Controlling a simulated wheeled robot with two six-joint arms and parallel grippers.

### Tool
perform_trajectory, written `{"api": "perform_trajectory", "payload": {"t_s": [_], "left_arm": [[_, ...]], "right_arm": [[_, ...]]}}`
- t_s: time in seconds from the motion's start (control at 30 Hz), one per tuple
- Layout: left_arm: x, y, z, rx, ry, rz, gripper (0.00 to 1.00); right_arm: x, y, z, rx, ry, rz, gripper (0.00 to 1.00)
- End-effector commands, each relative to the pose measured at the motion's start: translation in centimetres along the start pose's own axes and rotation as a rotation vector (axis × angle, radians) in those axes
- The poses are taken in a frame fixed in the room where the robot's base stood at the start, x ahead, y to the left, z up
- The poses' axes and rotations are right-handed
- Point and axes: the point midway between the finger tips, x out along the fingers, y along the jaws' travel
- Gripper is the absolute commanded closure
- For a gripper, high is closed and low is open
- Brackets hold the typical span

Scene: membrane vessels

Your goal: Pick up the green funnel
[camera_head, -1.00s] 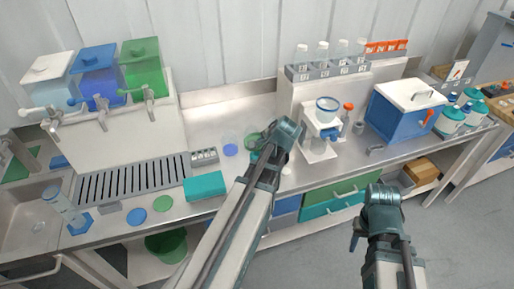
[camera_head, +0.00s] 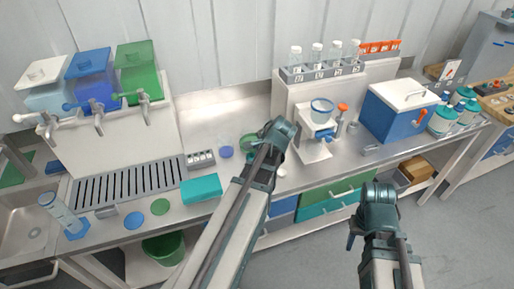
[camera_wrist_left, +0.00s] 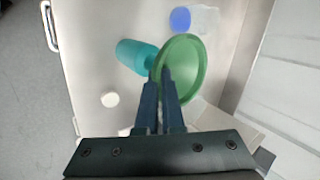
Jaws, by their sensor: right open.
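The green funnel (camera_wrist_left: 186,66) shows its wide round mouth in the left wrist view. In the head view the funnel (camera_head: 248,141) stands on the bench, partly hidden behind my left wrist. My left gripper (camera_wrist_left: 159,80) is at its near rim, with the fingers close together and overlapping the rim; they look shut on it. I cannot tell whether the funnel is clear of the bench. My right gripper (camera_head: 354,238) is open and empty, over the floor in front of the bench.
A teal cylinder (camera_wrist_left: 134,54) is right beside the funnel. A blue disc (camera_wrist_left: 180,19), a clear vessel (camera_wrist_left: 205,19) and a white round piece (camera_wrist_left: 109,100) are near. A white stand (camera_head: 314,148) is to the right, a teal box (camera_head: 201,188) to the left.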

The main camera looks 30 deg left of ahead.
Motion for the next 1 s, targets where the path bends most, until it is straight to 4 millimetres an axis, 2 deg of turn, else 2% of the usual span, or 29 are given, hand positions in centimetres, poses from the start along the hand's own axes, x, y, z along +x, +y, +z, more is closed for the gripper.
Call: {"api": "perform_trajectory", "payload": {"t_s": [0.03, 0.53, 0.7, 1.0], "left_arm": [[-0.8, -0.6, 0.0, 0.000, 0.000, 0.000, 1.00], [-6.7, -4.9, 0.0, 0.000, 0.000, -0.001, 1.00], [-7.4, -5.4, 0.0, 0.000, 0.000, -0.001, 1.00], [-7.3, -5.3, 0.0, 0.000, 0.000, -0.001, 1.00]], "right_arm": [[-1.0, 0.1, 0.1, 0.000, 0.000, 0.000, 0.53], [-8.2, 0.8, 0.5, 0.006, 0.000, -0.001, 0.53], [-9.1, 0.8, 0.5, 0.010, 0.000, -0.002, 0.53], [-9.0, 0.8, 0.5, 0.010, 0.000, -0.002, 0.53]]}}
